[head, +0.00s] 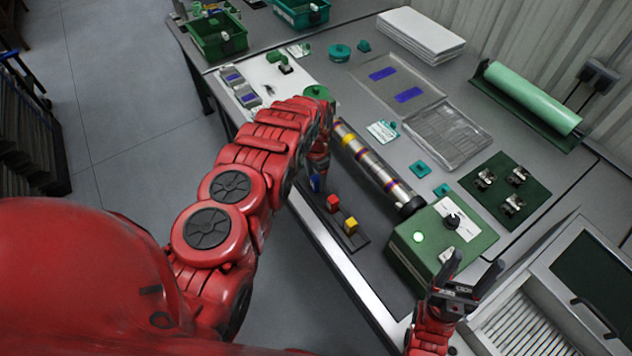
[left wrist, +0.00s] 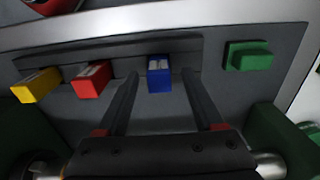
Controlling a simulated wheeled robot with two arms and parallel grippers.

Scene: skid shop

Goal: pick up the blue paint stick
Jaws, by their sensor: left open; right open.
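The blue paint stick (left wrist: 159,74) stands in a dark rack (left wrist: 116,68) at the table's front edge. In the head view the blue stick (head: 316,184) shows just below my left gripper (head: 318,170), partly hidden by it. In the left wrist view my left gripper (left wrist: 160,80) is open, with one finger on each side of the blue stick. Contact cannot be told. A red stick (left wrist: 91,80) and a yellow stick (left wrist: 36,85) stand in the same rack to the left. My right gripper (head: 476,264) is open and empty near the green box.
A green block (left wrist: 248,56) lies just right of the rack in the left wrist view. A banded metal cylinder (head: 372,160) lies behind the rack. A green box (head: 430,248) stands right of it. Trays and white sheets (head: 420,35) fill the back.

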